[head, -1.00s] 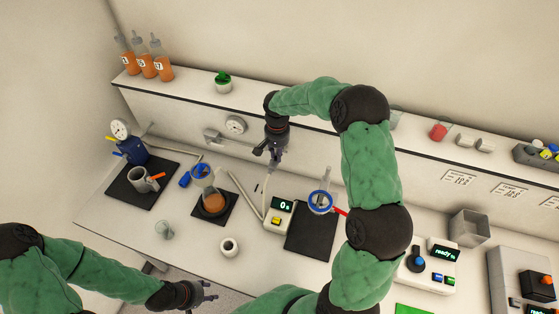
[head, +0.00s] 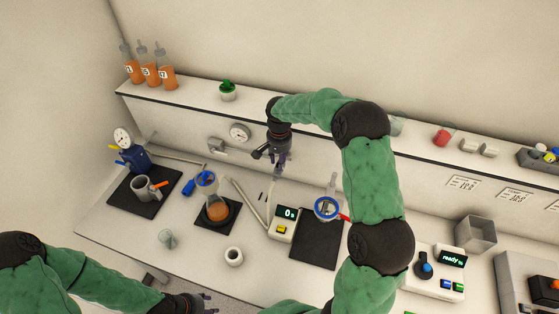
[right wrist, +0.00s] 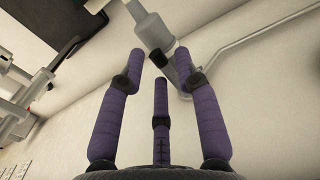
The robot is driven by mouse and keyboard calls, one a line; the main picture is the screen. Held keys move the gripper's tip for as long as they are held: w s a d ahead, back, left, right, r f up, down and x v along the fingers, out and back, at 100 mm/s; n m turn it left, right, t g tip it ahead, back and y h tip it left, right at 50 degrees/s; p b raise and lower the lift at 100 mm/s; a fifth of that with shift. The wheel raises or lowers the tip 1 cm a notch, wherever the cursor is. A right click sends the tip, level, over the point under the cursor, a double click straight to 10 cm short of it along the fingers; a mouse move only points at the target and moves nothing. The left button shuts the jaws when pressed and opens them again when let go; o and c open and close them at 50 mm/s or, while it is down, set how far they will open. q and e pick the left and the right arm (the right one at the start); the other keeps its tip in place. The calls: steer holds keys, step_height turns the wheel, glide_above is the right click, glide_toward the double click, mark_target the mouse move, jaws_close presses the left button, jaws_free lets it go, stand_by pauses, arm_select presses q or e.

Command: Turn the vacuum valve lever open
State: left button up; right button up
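A small grey fitting (head: 215,145) sits on the wall below the shelf, left of a round gauge (head: 239,132). I take it for the vacuum valve; its lever is too small to make out there. My right gripper (head: 277,158) hangs in front of the wall, right of the gauge.
A blue pump (head: 132,158) with a gauge stands on a black mat at the left. The shelf (head: 190,94) runs above.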

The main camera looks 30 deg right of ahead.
stand_by(0.3)
step_height(320, 180, up, 12)
stand_by(0.6)
steer(key=shift+f, duration=0.1)
stand_by(0.3)
